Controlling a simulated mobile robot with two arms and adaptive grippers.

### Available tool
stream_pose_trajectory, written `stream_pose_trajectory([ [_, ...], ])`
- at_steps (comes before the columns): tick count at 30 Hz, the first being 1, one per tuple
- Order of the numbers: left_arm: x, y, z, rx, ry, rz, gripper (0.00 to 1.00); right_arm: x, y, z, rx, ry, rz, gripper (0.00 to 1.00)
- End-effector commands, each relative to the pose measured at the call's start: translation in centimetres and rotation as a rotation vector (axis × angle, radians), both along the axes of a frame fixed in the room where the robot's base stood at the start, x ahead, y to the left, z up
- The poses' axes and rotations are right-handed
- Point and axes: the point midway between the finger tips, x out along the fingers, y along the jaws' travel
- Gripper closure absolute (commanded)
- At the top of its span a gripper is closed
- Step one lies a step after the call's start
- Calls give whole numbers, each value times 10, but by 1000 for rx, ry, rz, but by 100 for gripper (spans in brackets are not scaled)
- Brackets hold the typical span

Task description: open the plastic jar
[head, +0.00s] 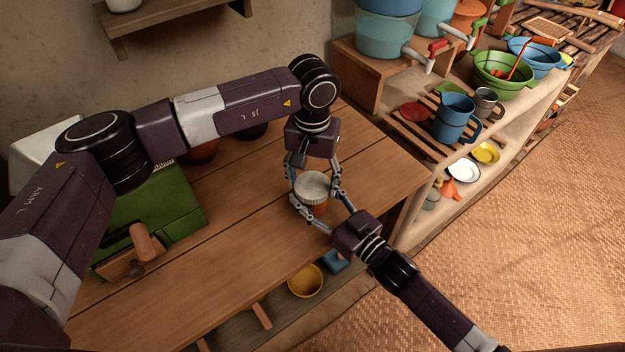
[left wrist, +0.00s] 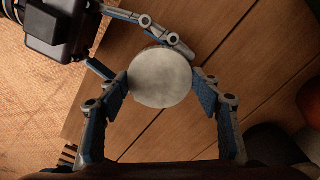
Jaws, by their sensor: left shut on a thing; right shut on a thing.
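The plastic jar (head: 319,208) stands on the wooden table, with an orange-brown body under a whitish round lid (head: 314,186). In the left wrist view the lid (left wrist: 160,78) fills the middle and hides the body below. My left gripper (head: 315,188) comes down from above and is shut on the lid, one finger on each side. My right gripper (head: 322,209) reaches in from the lower right and is shut on the jar body, below the lid. In the left wrist view one right finger lies along the jar's upper edge. The lid sits on the jar; whether it is loose cannot be told.
A green box (head: 160,215) stands on the wooden table (head: 240,255) at the left. A yellow bowl (head: 305,281) is below the table's front edge. The table around the jar is mostly clear.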

Motion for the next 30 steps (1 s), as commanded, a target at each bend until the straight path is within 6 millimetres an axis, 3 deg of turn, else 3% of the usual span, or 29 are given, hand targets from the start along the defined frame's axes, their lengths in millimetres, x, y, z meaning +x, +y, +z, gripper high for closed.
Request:
stream_pose_trajectory([
  [30, 0, 0, 1, 0, -2, 2020, 70, 0, 0, 1, 1, -1, 1, 100],
])
